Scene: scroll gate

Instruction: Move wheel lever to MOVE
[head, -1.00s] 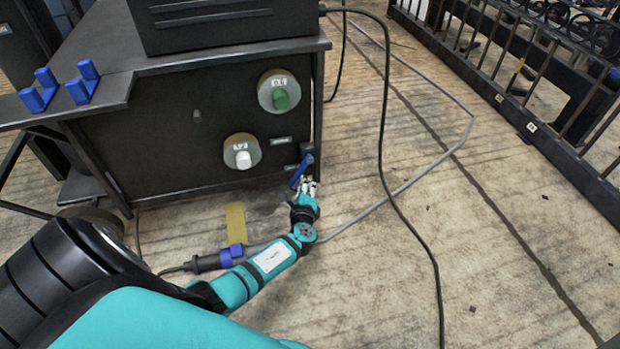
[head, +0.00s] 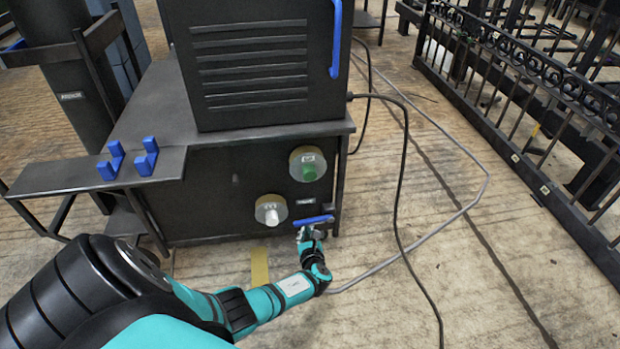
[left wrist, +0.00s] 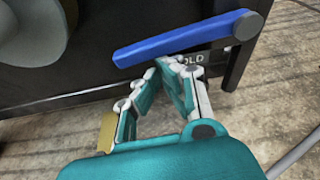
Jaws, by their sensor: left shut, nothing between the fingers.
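The blue lever (head: 313,220) is on the lower right of the black cabinet's front. It lies almost level, its free end pointing left and its pivot at the right. It also shows in the left wrist view (left wrist: 180,40), where a label (left wrist: 195,60) reading "OLD", its start hidden, is just below it. My left gripper (head: 308,234) is shut and empty right below the lever; in the left wrist view its fingertips (left wrist: 170,68) are close under the lever's underside. Whether they touch it is unclear. A small label (head: 305,201) above the lever is too small to read. My right gripper is out of view.
A black box (head: 255,70) stands on the cabinet. Blue brackets (head: 148,158) sit on the side shelf. Cables (head: 400,200) lie on the floor at right, before a black railing (head: 530,110).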

